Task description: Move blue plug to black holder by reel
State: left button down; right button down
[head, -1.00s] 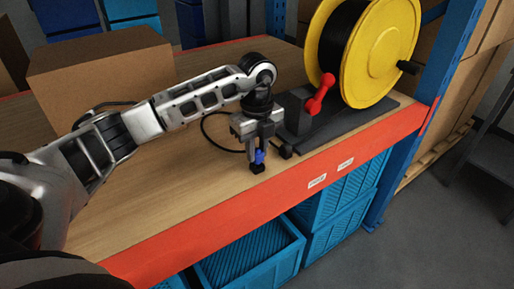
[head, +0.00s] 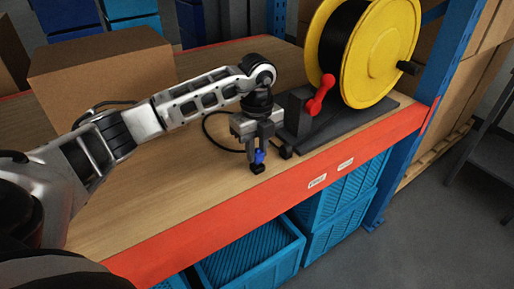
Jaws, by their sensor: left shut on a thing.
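The blue plug (head: 259,157) is small and sits between the fingers of my left gripper (head: 257,162), which is shut on it. A small black block (head: 286,152), which looks like the black holder, stands just right of the gripper at the front corner of the reel's base. The plug is left of this block and apart from it. The fingertips are low over the wooden shelf; whether they touch it I cannot tell. The yellow reel (head: 382,50) stands behind and to the right on a dark base (head: 350,125). My right gripper is not in view.
A black cable (head: 208,131) loops on the wooden shelf behind the gripper. A cardboard box (head: 100,85) stands at the back left. The shelf's orange front edge (head: 225,215) is close; blue crates (head: 250,255) are below.

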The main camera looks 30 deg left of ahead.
pick_arm(q)
jog(key=shift+f, duration=0.15)
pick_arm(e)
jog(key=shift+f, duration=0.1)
pick_arm(q)
jog(key=shift+f+b, duration=0.55)
jog(key=shift+f, duration=0.25)
jog(key=c, duration=0.7)
grip_release()
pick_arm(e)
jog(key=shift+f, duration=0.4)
pick_arm(q)
jog(key=shift+r, duration=0.1)
notch_tip(320, 180, up, 3)
jog(key=p, duration=0.2)
jog(key=shift+p, duration=0.35)
notch_tip(320, 180, up, 5)
jog(key=p, duration=0.4)
jog(key=shift+r, duration=0.2)
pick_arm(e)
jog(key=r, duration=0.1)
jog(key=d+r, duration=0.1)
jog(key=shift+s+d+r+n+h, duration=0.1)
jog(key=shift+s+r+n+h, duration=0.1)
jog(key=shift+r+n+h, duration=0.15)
